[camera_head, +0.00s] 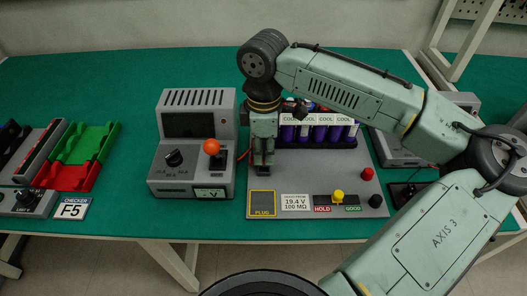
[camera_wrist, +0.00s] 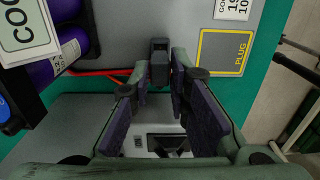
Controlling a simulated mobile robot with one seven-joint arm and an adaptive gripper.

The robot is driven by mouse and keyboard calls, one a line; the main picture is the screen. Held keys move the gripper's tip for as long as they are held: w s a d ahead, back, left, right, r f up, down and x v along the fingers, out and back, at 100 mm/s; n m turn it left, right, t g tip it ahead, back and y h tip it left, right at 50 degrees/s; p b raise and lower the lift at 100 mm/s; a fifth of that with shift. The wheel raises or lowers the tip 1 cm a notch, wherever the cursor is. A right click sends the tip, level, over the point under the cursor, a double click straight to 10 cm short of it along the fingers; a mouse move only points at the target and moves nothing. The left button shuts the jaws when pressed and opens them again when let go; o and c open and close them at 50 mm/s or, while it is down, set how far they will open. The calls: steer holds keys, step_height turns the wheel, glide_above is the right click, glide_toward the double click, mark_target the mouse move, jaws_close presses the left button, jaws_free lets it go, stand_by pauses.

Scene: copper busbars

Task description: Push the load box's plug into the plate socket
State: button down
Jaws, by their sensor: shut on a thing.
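My gripper (camera_head: 263,165) points down over the left part of the grey plate (camera_head: 300,180). In the wrist view its two dark-padded fingers (camera_wrist: 160,85) are closed on a dark block at their tips, the plug (camera_wrist: 159,52). A red lead (camera_wrist: 100,72) runs by it. The load box (camera_head: 192,178), grey with an orange-knobbed lever, stands left of the plate; its grey casing seems to show between the fingers in the wrist view. The yellow-outlined PLUG square (camera_head: 262,203) is bare, in front of my gripper. I cannot make out the socket or whether the plug touches it.
Purple cells (camera_head: 320,131) labelled COOL stand in a black holder behind and right of my gripper. The plate's front carries a yellow knob (camera_head: 338,195), a red knob (camera_head: 368,174) and a black knob (camera_head: 375,200). Green and red trays (camera_head: 85,150) lie far left.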

steer(key=shift+f, duration=1.2)
steer(key=shift+f, duration=0.25)
steer(key=c, duration=1.4)
jaws_free()
steer(key=shift+c, duration=0.2)
step_height(320, 180, up, 6)
steer(key=p, duration=0.5)
steer(key=shift+r+p, duration=0.1)
steer(key=shift+p, duration=0.25)
